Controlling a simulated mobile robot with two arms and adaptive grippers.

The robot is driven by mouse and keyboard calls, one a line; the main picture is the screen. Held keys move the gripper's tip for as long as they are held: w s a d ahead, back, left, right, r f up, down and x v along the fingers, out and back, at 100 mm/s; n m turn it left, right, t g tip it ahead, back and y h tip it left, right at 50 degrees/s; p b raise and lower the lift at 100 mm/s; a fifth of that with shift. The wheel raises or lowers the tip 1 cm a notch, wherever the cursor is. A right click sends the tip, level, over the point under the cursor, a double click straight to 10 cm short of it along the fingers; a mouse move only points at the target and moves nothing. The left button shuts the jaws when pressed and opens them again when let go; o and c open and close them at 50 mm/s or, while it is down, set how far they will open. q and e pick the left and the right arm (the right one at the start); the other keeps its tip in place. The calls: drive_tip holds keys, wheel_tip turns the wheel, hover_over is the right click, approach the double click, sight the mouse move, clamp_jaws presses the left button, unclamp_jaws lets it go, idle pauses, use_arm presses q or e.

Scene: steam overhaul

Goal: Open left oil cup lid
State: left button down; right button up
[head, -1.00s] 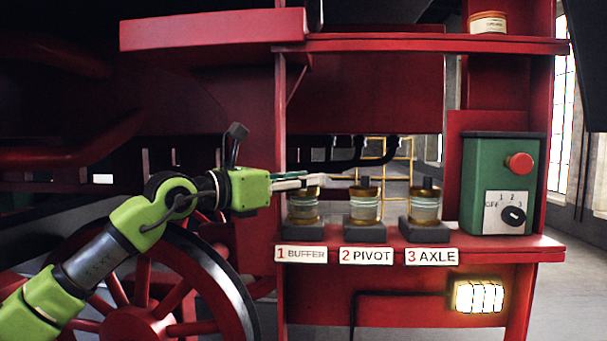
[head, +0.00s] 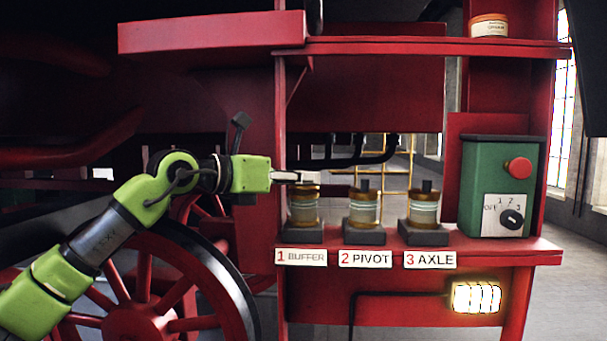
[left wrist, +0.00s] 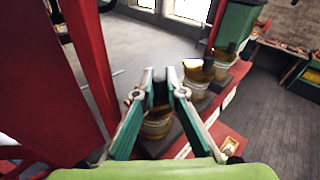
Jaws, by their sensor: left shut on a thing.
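The left oil cup (head: 303,211), a glass cup with a brass-coloured top, stands on a dark block above the label "1 BUFFER". It also shows in the left wrist view (left wrist: 157,129), below the fingers. My left gripper (head: 302,178) comes in level from the left at the top of this cup. In the left wrist view its two fingers (left wrist: 160,84) stand on either side of the dark knob of the lid and are shut on it. The fingers hide part of the lid in the head view, and I cannot tell whether it is lifted. My right gripper is not in view.
Two similar cups, PIVOT (head: 363,209) and AXLE (head: 424,210), stand to the right on the same red shelf (head: 500,250). A green control box (head: 480,180) with a red button stands at the right end. A red upper shelf (head: 430,46) runs above.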

use_arm(q)
drive_tip(key=shift+w+r+n+g+y+p, duration=0.3)
drive_tip(key=shift+r+n+g+p, duration=0.15)
drive_tip(key=shift+r+p, duration=0.35)
drive_tip(key=shift+w+f+n+g+p, duration=0.1)
drive_tip(key=shift+n+g+p, duration=0.15)
drive_tip(key=shift+p, duration=0.1)
drive_tip(key=shift+w+n+g+y, duration=0.35)
drive_tip(key=shift+n+g+y, duration=0.15)
drive_tip(key=shift+g, duration=0.2)
drive_tip(key=c, duration=2.1)
unclamp_jaws()
drive_tip(key=shift+d, duration=0.1)
